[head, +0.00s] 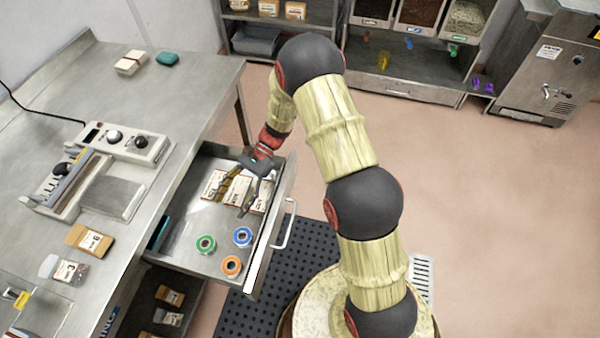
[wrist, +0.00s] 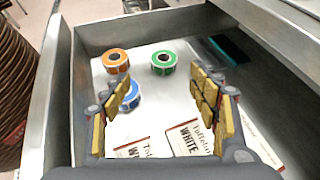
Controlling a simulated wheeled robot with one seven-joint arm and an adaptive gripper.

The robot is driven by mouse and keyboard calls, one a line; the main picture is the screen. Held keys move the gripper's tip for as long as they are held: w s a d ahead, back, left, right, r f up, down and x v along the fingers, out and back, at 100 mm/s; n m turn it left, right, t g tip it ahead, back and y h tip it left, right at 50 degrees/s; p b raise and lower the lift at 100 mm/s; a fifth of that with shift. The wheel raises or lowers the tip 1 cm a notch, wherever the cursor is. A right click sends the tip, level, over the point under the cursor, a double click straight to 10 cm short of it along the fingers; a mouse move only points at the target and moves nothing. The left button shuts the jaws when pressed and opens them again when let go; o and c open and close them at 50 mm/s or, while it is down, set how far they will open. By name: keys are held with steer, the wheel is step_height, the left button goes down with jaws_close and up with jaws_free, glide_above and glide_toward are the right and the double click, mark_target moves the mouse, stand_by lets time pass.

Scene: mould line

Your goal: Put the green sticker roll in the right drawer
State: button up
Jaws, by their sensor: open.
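The green sticker roll (head: 206,244) lies flat inside an open drawer (head: 272,250) under the bench. In the wrist view the green roll (wrist: 164,63) lies beyond my fingertips, towards the far side of the drawer. A blue roll (head: 242,236) and an orange roll (head: 231,265) lie near it. My gripper (head: 238,194) is over the packet end of the drawer, apart from the green roll. In the wrist view my gripper (wrist: 162,95) has its fingers spread with nothing between them. The frames do not show clearly whether this is the right drawer.
White labelled packets (wrist: 190,138) lie in the drawer below my gripper. A dark teal item (wrist: 228,48) sits by its wall. The steel bench (head: 190,88) carries a sealing machine (head: 125,142) and packets. Shelves with bins stand at the back. The floor at right is clear.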

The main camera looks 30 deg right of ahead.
steer(key=s+d+r+n+t+h, duration=0.2)
steer(key=s+d+r+n+h, duration=0.1)
steer(key=r, duration=0.6)
steer(key=s+d+r+n+t+h, duration=0.2)
steer(key=s+d+r+n+h, duration=0.15)
steer(key=r, duration=0.55)
steer(key=s+d+r+n+t+h, duration=0.5)
steer(key=s+d+r+t, duration=0.2)
steer(key=s+d+r, duration=0.3)
steer(key=shift+s+r+t, duration=0.3)
steer(key=shift+s+r, duration=0.5)
steer(key=shift+s, duration=0.15)
steer(key=shift+o, duration=0.3)
steer(key=shift+w+n, duration=0.15)
steer(key=shift+n, duration=0.1)
